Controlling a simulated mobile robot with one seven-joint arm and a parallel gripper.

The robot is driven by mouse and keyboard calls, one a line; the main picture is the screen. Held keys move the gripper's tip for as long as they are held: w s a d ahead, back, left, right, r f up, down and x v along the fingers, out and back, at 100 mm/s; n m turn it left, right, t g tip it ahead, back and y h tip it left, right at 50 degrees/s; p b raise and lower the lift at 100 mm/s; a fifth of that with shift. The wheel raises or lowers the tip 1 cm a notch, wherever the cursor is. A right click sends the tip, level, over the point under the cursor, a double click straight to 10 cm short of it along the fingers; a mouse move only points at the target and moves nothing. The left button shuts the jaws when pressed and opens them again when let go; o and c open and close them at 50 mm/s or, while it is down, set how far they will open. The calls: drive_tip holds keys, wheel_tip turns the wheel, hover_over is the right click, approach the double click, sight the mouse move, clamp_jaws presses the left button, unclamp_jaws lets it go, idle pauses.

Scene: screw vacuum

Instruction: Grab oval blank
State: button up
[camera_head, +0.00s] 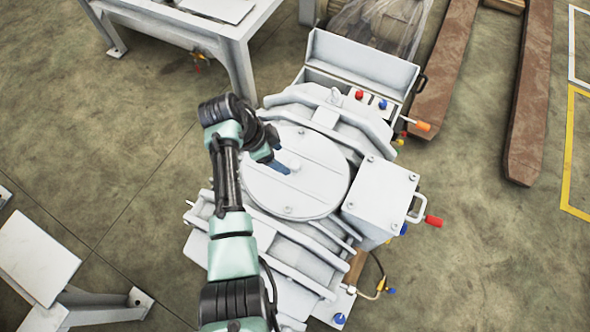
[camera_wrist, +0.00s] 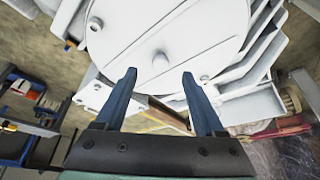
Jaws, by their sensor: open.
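A white round-to-oval plate, seemingly the oval blank (camera_head: 315,190), lies flat on top of a white machine in the head view. It has a short central knob and smaller studs near its rim. In the wrist view the plate (camera_wrist: 205,35) fills the top, with the knob (camera_wrist: 160,61) just beyond the fingertips. My gripper (camera_head: 283,168) has blue fingers and is over the middle of the plate, close to the knob. In the wrist view my gripper (camera_wrist: 159,74) is open and nothing is between its fingers. Whether the fingers touch the plate is unclear.
The white machine (camera_head: 275,245) has raised ribs around the plate. A white box (camera_head: 382,190) with a red-tipped handle stands at its right. White tables stand at upper left and lower left. Rusty beams (camera_head: 530,100) lie at right.

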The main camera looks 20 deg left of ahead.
sight(295, 163)
drive_tip(key=x, duration=0.2)
drive_tip(key=b+x, duration=0.1)
drive_tip(key=x, duration=0.1)
drive_tip(key=b+x, duration=0.1)
drive_tip(key=x, duration=0.1)
drive_tip(key=shift+w+d+f, duration=0.1)
drive_tip(key=shift+w+d, duration=0.35)
clamp_jaws()
idle(1.1)
